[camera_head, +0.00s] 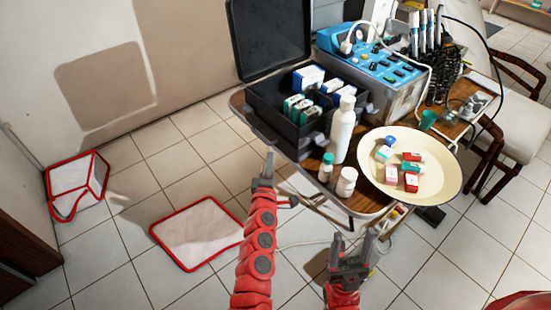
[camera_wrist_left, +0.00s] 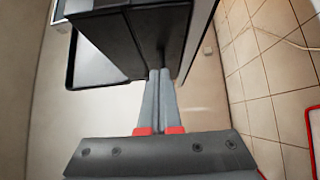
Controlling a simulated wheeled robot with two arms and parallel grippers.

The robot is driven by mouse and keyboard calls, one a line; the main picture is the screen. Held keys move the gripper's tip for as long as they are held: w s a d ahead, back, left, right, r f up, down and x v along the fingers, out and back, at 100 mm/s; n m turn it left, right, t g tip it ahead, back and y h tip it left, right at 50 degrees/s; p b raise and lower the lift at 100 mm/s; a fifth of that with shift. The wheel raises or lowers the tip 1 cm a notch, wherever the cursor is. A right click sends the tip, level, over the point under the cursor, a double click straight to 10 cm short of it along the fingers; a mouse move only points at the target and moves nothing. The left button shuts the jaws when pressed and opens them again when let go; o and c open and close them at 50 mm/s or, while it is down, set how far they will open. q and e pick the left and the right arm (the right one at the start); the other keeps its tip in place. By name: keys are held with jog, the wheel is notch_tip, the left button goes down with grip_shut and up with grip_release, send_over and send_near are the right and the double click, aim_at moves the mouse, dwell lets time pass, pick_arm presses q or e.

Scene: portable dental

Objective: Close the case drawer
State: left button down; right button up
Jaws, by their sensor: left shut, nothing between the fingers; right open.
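A black case (camera_head: 262,113) stands on the table with its lid (camera_head: 268,40) raised. Boxes and green-and-white packs fill its open inside. I cannot clearly tell the drawer from the case body or how far it is out. My left gripper (camera_head: 268,165) is shut and empty, just in front of the case's near left side. In the left wrist view its fingertips (camera_wrist_left: 160,76) are close to a black case face (camera_wrist_left: 125,38); contact is unclear. My right gripper (camera_head: 352,248) is open and empty, low in front of the table.
A white bottle (camera_head: 341,130), small jars (camera_head: 346,182) and a cream plate (camera_head: 446,182) with small boxes stand right of the case. A blue-topped device (camera_head: 375,62) stands behind. Red-edged white items (camera_head: 198,232) lie on the floor; open floor is left of the table.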

pick_arm(q)
jog(key=s+a, duration=0.1)
jog(key=s, duration=0.8)
jog(key=shift+a+f+b, duration=0.15)
jog(key=shift+b, duration=0.15)
jog(key=shift+a, duration=0.1)
